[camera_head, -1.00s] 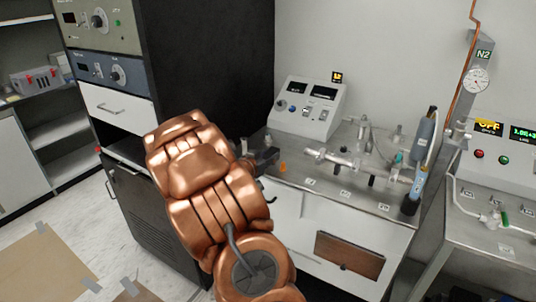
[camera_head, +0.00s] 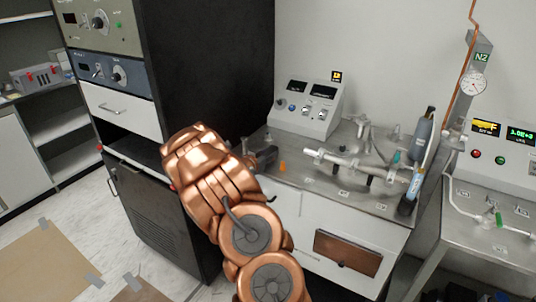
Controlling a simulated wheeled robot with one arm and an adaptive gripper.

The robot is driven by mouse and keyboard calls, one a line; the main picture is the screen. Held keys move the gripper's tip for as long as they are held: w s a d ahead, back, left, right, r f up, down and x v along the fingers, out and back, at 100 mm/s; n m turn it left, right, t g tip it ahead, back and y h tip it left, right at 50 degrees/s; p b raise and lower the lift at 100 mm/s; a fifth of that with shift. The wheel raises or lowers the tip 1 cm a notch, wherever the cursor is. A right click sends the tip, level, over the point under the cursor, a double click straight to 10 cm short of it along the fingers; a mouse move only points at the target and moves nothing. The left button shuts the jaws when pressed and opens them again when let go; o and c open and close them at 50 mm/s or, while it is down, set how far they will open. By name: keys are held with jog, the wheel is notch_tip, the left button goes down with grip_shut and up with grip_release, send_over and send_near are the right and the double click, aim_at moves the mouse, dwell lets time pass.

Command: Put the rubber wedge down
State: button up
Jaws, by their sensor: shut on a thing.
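My copper-coloured arm rises from the bottom of the picture and bends up and to the left, in front of the cabinet and the bench's left end.
A tall black cabinet (camera_head: 215,70) stands left. Floor at lower left has taped brown sheets (camera_head: 40,265).

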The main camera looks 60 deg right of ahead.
jog(key=shift+f, duration=0.25)
jog(key=o, duration=1.2)
jog(key=shift+r, duration=0.15)
jog(key=shift+a, duration=0.15)
jog(key=shift+b+v, duration=1.2)
jog(key=shift+v, duration=4.7)
